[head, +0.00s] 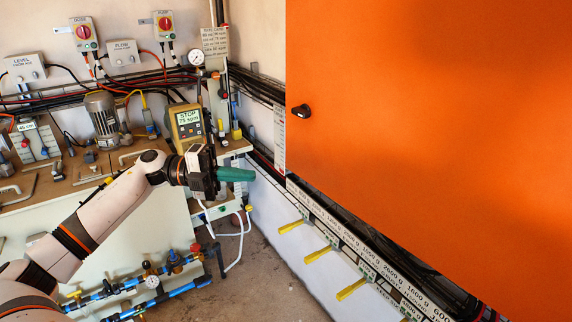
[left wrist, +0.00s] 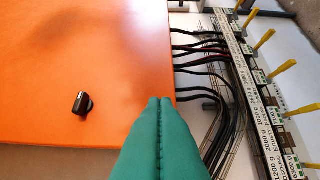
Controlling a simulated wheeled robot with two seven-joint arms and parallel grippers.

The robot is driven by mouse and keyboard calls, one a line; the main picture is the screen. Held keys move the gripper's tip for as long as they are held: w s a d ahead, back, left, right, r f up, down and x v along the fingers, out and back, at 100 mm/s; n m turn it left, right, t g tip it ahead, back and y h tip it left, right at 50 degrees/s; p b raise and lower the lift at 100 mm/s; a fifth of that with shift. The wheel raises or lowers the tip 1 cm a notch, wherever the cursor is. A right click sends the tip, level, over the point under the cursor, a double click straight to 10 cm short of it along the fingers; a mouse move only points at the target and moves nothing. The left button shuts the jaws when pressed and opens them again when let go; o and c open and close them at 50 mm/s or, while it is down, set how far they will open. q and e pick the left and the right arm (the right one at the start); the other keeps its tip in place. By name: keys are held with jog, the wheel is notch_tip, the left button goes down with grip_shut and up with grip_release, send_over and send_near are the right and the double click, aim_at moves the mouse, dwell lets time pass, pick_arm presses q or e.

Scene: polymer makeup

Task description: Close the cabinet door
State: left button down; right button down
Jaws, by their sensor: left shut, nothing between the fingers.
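The orange cabinet door (head: 430,130) fills the right of the head view, with a small black knob (head: 302,110) near its left edge. It also fills the left of the left wrist view (left wrist: 90,50), where the knob (left wrist: 82,103) shows too. I cannot tell how far it stands open; the cabinet's inside is hidden. My left gripper (head: 240,174) has green fingers, shut and empty, left of the door's lower left corner in the head view. In the left wrist view its fingertips (left wrist: 160,103) overlap the door's edge; contact is unclear. My right gripper is not in view.
A labelled rail (head: 350,240) with several yellow pegs and black cables runs below the door. A bench with a motor (head: 101,113), a yellow controller (head: 187,122) and blue piping (head: 120,290) stands left. Some floor (head: 270,280) is clear between.

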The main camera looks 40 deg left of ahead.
pick_arm(q)
jog(key=w+d+p, duration=0.1)
jog(key=w+d, duration=0.2)
jog(key=w+d+p, duration=0.2)
jog(key=w+d, duration=0.1)
jog(key=shift+w+d+p, duration=0.2)
jog(key=shift+w+p, duration=0.1)
jog(key=shift+w+d, duration=0.1)
